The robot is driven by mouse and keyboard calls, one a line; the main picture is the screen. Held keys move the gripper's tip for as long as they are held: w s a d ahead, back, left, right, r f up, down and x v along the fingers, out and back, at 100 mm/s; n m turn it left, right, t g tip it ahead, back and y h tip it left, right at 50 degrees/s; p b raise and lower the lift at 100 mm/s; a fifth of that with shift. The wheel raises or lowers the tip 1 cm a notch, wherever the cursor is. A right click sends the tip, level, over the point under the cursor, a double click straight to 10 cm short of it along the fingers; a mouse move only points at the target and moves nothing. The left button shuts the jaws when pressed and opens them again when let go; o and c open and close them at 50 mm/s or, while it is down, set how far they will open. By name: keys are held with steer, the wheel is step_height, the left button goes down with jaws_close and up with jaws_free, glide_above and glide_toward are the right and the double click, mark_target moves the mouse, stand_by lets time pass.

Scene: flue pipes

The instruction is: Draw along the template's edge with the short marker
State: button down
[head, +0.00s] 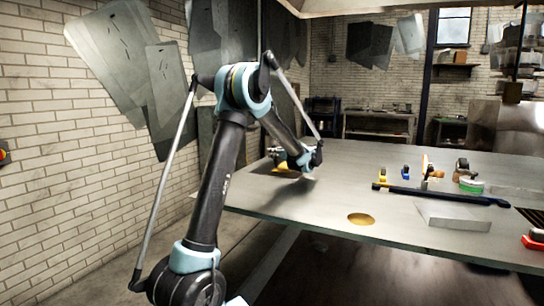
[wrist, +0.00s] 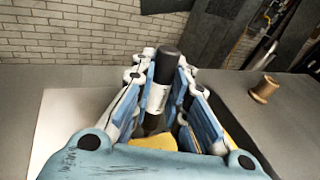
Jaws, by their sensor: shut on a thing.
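My gripper (wrist: 162,78) is shut on a dark marker with a pale label band (wrist: 157,97), which stands close to upright between the fingers. The marker's lower tip is hidden by the gripper. A yellow piece (wrist: 152,143) lies just below and beside the gripper; its yellow edge also shows in the head view (head: 286,168). I cannot tell whether this is the template, or whether the marker touches it. A pale flat sheet (wrist: 62,130) lies to the left in the wrist view. In the head view my gripper (head: 307,163) is low over the far left of the table.
The grey table (head: 320,205) has a brass-coloured disc (head: 361,220) near its front edge. A long dark bar (head: 440,194), a grey block (head: 453,216), a green-banded roll (head: 471,186) and small coloured items stand to the right.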

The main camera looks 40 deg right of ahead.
mark_target(281, 163)
steer(key=shift+d, duration=0.1)
steer(key=shift+w+d, duration=0.4)
steer(key=shift+d, duration=0.25)
steer(key=shift+w+d, duration=0.35)
steer(key=shift+d, duration=0.3)
steer(key=shift+d, duration=0.1)
steer(key=shift+w+d, duration=0.35)
steer(key=shift+d, duration=0.25)
steer(key=shift+w+d, duration=0.35)
steer(key=shift+d, duration=0.25)
steer(key=shift+w+d, duration=0.1)
steer(key=shift+w+d, duration=0.35)
steer(key=shift+d, duration=0.25)
steer(key=shift+w+d, duration=0.3)
steer(key=shift+d, duration=0.3)
steer(key=shift+d, duration=0.1)
steer(key=shift+w+d, duration=0.35)
steer(key=shift+d, duration=0.3)
steer(key=shift+w+d, duration=0.35)
steer(key=shift+d, duration=0.25)
